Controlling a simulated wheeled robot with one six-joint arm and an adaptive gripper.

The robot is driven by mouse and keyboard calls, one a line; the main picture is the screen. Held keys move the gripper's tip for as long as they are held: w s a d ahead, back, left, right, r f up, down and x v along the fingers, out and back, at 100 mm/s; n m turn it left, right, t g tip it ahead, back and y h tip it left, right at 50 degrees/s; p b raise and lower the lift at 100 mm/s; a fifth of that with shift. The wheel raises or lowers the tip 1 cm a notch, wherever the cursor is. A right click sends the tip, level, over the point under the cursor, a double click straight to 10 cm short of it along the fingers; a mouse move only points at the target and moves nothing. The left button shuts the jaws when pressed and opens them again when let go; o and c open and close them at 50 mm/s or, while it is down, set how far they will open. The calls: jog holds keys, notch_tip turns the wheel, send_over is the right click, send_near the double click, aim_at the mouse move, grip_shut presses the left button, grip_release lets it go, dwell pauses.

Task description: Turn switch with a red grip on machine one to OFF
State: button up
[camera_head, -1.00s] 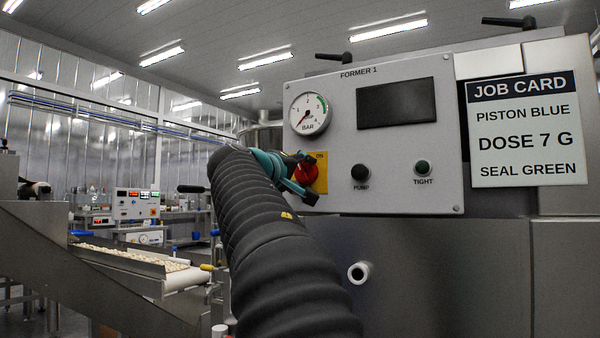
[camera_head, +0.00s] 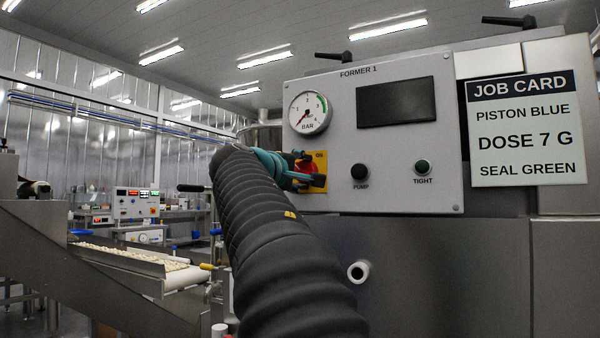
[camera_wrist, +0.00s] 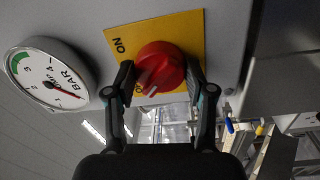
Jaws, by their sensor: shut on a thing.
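The panel marked FORMER 1 (camera_head: 450,120) carries a yellow switch plate (camera_head: 320,157) with a red grip (camera_head: 303,164), partly hidden by my gripper (camera_head: 309,173). In the wrist view the round red grip (camera_wrist: 160,66) sits between the two dark fingers of my gripper (camera_wrist: 161,80), which is shut on it. A pale mark on the grip points toward the bottom of that view. "ON" is readable on the yellow plate (camera_wrist: 180,27); a second label beside the left finger is mostly covered.
A pressure gauge (camera_head: 310,113) is just above the switch, and it also shows close to the left finger in the wrist view (camera_wrist: 50,75). PUMP (camera_head: 359,172) and TIGHT (camera_head: 422,167) buttons are to the right. A conveyor (camera_head: 130,255) stands at left.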

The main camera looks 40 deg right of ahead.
jog(key=o, duration=1.2)
jog(key=shift+d, duration=0.1)
jog(key=v, duration=1.2)
jog(key=shift+r, duration=0.1)
jog(key=shift+w, duration=0.1)
